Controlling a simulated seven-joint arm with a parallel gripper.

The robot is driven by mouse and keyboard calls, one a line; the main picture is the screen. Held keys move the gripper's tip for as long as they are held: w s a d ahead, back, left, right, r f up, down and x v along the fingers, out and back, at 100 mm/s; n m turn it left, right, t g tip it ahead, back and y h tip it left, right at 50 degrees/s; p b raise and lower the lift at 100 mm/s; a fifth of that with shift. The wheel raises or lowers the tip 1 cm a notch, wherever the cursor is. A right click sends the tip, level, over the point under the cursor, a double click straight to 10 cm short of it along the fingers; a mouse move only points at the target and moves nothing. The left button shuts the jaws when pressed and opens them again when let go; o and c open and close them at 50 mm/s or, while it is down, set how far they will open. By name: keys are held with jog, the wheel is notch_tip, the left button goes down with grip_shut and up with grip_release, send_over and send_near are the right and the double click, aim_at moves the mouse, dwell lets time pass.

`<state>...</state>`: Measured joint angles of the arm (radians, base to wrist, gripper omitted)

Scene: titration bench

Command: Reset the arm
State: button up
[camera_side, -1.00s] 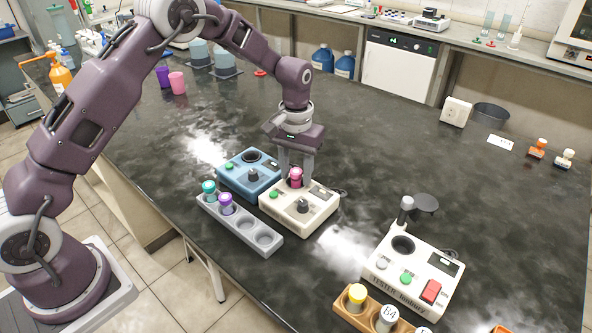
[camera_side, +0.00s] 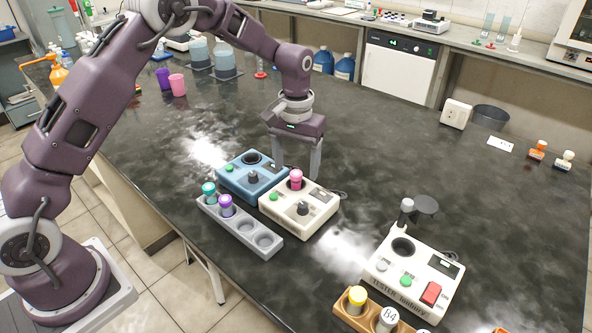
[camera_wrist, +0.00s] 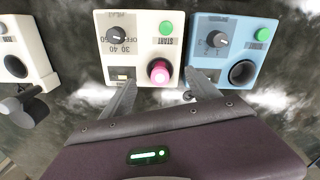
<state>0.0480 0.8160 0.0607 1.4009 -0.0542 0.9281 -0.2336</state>
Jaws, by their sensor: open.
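My gripper (camera_side: 295,158) is open and empty, pointing down just above and behind the white device (camera_side: 325,208). A pink-capped vial (camera_side: 296,178) stands upright in that device's well. In the wrist view, the fingers of my gripper (camera_wrist: 158,95) are spread to either side, with the pink cap (camera_wrist: 159,72) between and a little beyond their tips. The fingers appear clear of the vial.
A blue device (camera_side: 235,185) adjoins the white one. A grey rack (camera_side: 262,249) with teal- and purple-capped vials is in front. A tester (camera_side: 385,262) and a wooden rack (camera_side: 343,307) with vials stand at the lower right. The bench behind my gripper is mostly clear.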

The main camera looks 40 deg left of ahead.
jog(key=shift+r, duration=1.55)
jog(key=shift+r, duration=0.15)
jog(key=s+r+m+t, duration=0.1)
jog(key=s+r+t, duration=0.2)
jog(key=s+r, duration=1.2)
jog(key=s+m+t, duration=0.2)
jog(key=s, duration=1.6)
jog(key=shift+a+r+t, duration=0.25)
jog(key=shift+a+t, duration=0.05)
jog(key=shift+a, duration=0.05)
